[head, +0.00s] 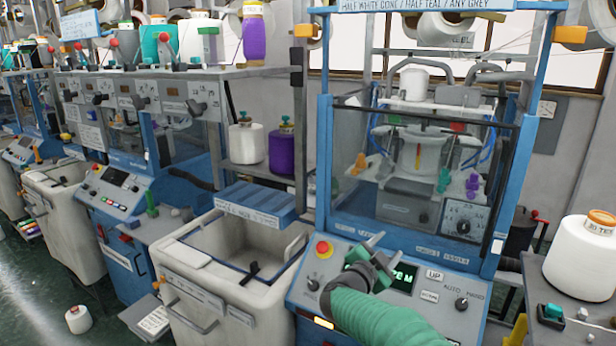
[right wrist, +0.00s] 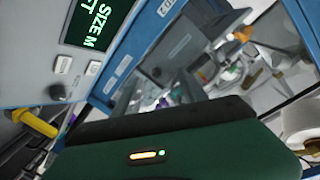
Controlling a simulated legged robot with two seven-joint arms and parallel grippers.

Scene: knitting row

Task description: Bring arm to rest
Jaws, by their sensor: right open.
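My right arm, in a green sleeve, comes up from the bottom of the head view. Its gripper (head: 371,254) is open, with nothing seen between the fingers. It is in front of the control panel (head: 436,318) of the blue knitting machine and covers part of the green-lit display (head: 402,278). The dark green body of my wrist fills the bottom of that view. My left gripper is not in view.
A red stop button (head: 323,249) sits left of my right gripper. A cream bin (head: 192,262) stands left of the machine. A large white yarn cone (head: 583,262) is at the right. A small cone (head: 78,319) lies on the floor. The machine's clear guard (head: 350,190) is behind the panel.

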